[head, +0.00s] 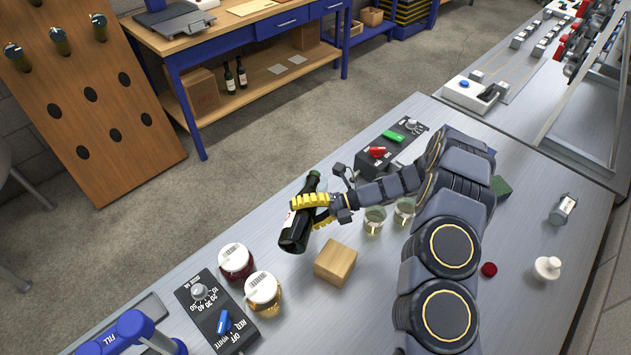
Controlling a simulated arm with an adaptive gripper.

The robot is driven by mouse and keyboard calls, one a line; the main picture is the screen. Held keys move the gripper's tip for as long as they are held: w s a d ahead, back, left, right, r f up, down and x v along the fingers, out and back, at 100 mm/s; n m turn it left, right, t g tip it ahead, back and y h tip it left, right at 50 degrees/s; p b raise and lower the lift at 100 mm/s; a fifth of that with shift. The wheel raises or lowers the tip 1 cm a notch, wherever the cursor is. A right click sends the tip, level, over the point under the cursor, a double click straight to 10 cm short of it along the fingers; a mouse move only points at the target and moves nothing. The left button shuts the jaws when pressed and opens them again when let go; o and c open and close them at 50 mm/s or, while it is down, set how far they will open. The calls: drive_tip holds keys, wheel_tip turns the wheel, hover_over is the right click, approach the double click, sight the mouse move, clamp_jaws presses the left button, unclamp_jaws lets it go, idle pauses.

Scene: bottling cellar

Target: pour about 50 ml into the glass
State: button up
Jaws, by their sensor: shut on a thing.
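My gripper (310,200), with yellow finger pads, is shut around a dark green bottle (297,232). The bottle's narrow end points up and slightly right, its wide end down and left. I cannot tell whether its base touches the bench. A pale, clear shape (321,185), perhaps a glass, shows partly behind the bottle's upper part. A small clear glass (374,220) stands on the bench to the right, under my wrist. A second clear glass (404,210) stands beside it, close to my arm. No stream of liquid is visible.
A wooden block (335,263) sits right in front of the bottle. Two lidded jars (236,262) (263,294) and a black control box (216,311) are to the left. Another control box (392,146) is behind. A white stopper (547,268) and red cap (489,269) lie right.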

drive_tip(key=shift+s+a+r, duration=0.1)
drive_tip(key=shift+s+r, duration=0.1)
drive_tip(key=shift+s, duration=0.35)
idle(0.4)
drive_tip(key=shift+r+m, duration=0.35)
drive_tip(key=shift+m, duration=0.05)
idle(1.8)
drive_tip(key=f, duration=0.1)
drive_tip(key=f+n, duration=0.2)
drive_tip(key=shift+s+a+f+t+h, duration=0.15)
drive_tip(key=shift+s+t+h, duration=0.15)
drive_tip(key=shift+t+h, duration=0.1)
drive_tip(key=shift+s+f+n+t, duration=0.2)
drive_tip(key=shift+n+t, duration=0.2)
drive_tip(key=shift+n, duration=0.4)
drive_tip(key=shift+a, duration=0.1)
